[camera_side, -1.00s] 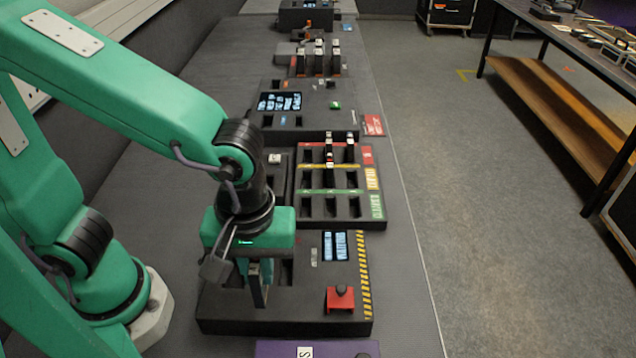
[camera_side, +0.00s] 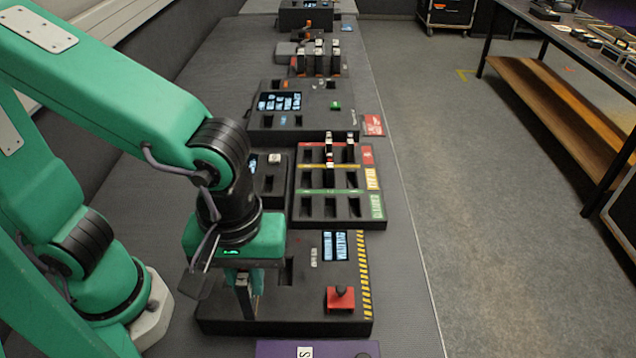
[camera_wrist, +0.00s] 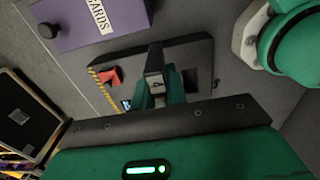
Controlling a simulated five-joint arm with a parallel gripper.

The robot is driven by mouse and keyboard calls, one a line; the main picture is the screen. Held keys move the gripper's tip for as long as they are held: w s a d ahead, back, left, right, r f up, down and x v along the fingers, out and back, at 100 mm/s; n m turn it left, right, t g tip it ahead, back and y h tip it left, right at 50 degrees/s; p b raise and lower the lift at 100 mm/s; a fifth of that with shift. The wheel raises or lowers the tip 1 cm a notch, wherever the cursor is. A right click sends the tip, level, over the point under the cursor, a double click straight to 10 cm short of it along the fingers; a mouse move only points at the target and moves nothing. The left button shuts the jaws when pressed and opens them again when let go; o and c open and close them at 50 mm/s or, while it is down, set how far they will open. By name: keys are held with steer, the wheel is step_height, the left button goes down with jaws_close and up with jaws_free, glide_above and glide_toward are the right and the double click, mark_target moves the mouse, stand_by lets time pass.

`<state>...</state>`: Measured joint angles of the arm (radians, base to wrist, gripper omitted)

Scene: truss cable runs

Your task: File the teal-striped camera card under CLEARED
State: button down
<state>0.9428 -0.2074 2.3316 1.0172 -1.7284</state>
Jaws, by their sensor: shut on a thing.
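My gripper (camera_side: 245,295) is shut on a dark, flat camera card, low over the left part of the black device with the red button. In the wrist view my gripper (camera_wrist: 165,90) shows the card (camera_wrist: 155,60) upright between its fingers. Its stripe colour cannot be made out, nor whether its lower end is in a slot. The black card rack (camera_side: 309,208) stands behind and to the right, with red, yellow and green bands. The green band (camera_side: 376,206) is nearest, its lettering too small to read, and its slots look empty. Cards (camera_side: 329,150) stand in the far row.
The black device (camera_side: 290,327) has an open slot, a screen (camera_side: 335,246) and a red button block (camera_side: 340,299). A small black unit (camera_side: 270,180) stands left of the rack. A purple box (camera_wrist: 95,20) lies nearer. More devices line the bench behind.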

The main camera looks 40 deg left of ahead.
steer(key=shift+w, duration=0.1)
steer(key=w, duration=1.8)
steer(key=w+a+f, duration=0.2)
steer(key=w+a, duration=0.2)
steer(key=w, duration=0.3)
steer(key=w+a+f, duration=0.1)
steer(key=w+a, duration=0.4)
steer(key=w, duration=0.3)
steer(key=shift+w+f, duration=0.25)
steer(key=shift+f, duration=0.1)
steer(key=shift+f, duration=0.15)
steer(key=shift+f, duration=2.9)
steer(key=shift+f, duration=1.35)
